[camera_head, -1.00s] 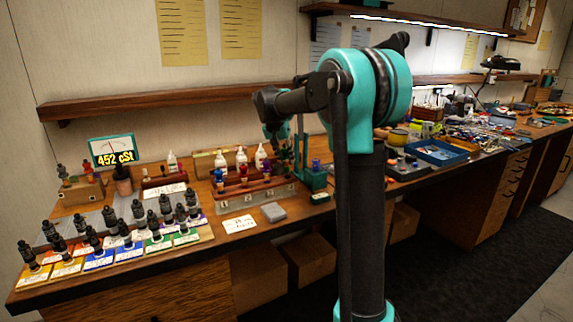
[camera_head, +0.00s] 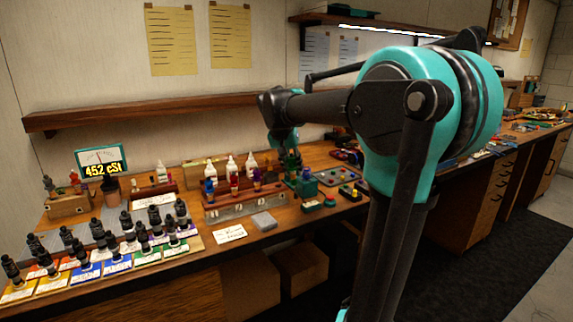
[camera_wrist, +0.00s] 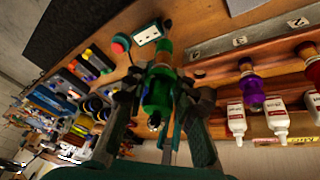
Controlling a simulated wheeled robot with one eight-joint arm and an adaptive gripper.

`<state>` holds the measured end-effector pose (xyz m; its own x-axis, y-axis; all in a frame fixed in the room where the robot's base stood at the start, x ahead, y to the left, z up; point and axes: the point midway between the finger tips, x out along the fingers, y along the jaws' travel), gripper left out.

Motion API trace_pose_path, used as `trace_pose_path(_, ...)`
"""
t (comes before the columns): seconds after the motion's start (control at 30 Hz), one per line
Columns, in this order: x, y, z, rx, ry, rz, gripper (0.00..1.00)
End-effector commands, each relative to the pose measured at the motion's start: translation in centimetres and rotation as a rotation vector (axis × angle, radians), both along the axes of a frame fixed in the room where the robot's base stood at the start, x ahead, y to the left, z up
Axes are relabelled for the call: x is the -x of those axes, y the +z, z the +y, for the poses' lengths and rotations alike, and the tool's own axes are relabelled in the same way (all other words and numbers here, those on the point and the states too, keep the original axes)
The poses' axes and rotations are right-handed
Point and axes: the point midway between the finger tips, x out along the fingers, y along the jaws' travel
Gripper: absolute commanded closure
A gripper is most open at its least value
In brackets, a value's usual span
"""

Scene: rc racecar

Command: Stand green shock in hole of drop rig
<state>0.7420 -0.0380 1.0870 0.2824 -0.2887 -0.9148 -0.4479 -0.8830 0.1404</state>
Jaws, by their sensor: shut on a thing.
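The green shock (camera_wrist: 157,92) is held between the fingers of my gripper (camera_wrist: 158,98) in the wrist view. It points away from the camera, toward a teal piece with a white labelled face (camera_wrist: 148,34), which looks like part of the drop rig. The rig's hole is hidden, and I cannot tell whether the shock touches the rig.
A numbered rack with coloured shocks (camera_head: 229,207) stands left of the rig, with white bottles (camera_head: 231,167) behind it.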

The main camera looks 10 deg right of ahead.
Motion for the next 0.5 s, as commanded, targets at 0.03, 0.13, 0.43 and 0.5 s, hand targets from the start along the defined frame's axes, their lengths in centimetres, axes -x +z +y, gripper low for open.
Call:
trace_pose_path(0.03,0.4,0.0,-0.1,0.0,0.0,0.0,1.0)
trace_pose_path(0.13,0.8,0.2,-0.3,0.0,0.0,0.0,1.0)
trace_pose_path(0.43,0.9,1.8,-0.3,0.0,0.0,0.0,1.0)
trace_pose_path(0.5,0.9,2.2,-0.3,0.0,0.0,0.0,1.0)
